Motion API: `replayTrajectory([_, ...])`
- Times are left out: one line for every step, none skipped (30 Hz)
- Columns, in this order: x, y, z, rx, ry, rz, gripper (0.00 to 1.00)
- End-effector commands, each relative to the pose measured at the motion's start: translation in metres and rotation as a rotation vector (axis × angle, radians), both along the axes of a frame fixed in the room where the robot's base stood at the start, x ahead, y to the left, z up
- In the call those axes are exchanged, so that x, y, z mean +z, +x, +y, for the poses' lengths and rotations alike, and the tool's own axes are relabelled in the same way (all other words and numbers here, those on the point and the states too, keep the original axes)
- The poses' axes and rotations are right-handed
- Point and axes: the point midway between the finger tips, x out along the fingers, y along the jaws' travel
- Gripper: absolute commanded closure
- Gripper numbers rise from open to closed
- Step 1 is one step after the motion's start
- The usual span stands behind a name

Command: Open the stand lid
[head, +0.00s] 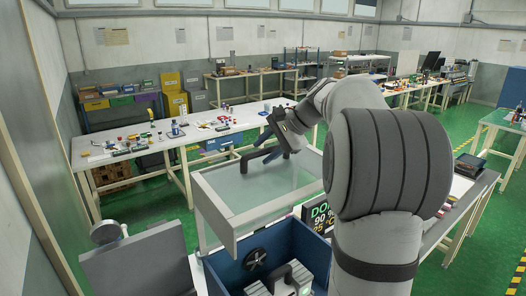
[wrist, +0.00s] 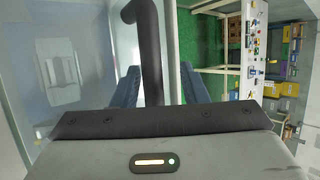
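The stand lid (head: 240,190) is a clear panel in a pale frame. It lies roughly flat in the middle of the head view. A dark bar handle (head: 250,158) rises at its far side. My gripper (head: 272,146) is at this handle, reaching in from the right. In the wrist view, the handle (wrist: 150,45) runs between the two blue fingers of my gripper (wrist: 160,88). The fingers are apart, with a gap on either side of the handle. The clear panel fills the left of the wrist view, with a pale shape seen through it.
A blue-walled bin (head: 225,270) with a grey device inside stands in front of the lid. A display panel (head: 318,212) is beside it. A grey board (head: 140,262) is at the lower left. A cluttered white table (head: 200,137) stands behind the lid.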

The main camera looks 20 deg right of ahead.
Motion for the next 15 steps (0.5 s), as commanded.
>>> replayTrajectory([0.004,-0.003,-0.004,-0.002,-0.001,-0.004,0.60])
replayTrajectory([0.007,-0.005,-0.007,-0.002,-0.001,-0.004,0.60])
replayTrajectory([0.012,-0.009,-0.010,-0.003,-0.002,-0.004,0.60])
replayTrajectory([0.016,-0.012,-0.013,-0.003,-0.002,-0.004,0.60])
replayTrajectory([0.021,-0.014,-0.016,-0.004,-0.002,-0.005,0.60])
replayTrajectory([0.026,-0.018,-0.019,-0.002,-0.002,-0.005,0.60])
replayTrajectory([0.030,-0.021,-0.021,-0.001,-0.003,-0.005,0.60])
replayTrajectory([0.033,-0.023,-0.024,-0.001,-0.003,-0.005,0.60])
replayTrajectory([0.038,-0.026,-0.027,-0.001,-0.002,-0.004,0.60])
replayTrajectory([0.041,-0.028,-0.029,-0.001,-0.001,-0.004,0.60])
replayTrajectory([0.044,-0.029,-0.030,-0.001,-0.001,-0.004,0.60])
replayTrajectory([0.047,-0.032,-0.032,0.000,-0.001,-0.003,0.60])
replayTrajectory([0.048,-0.033,-0.033,0.000,0.001,-0.002,0.60])
replayTrajectory([0.050,-0.034,-0.034,0.000,0.000,-0.002,0.60])
replayTrajectory([0.052,-0.035,-0.035,0.000,0.000,-0.002,0.60])
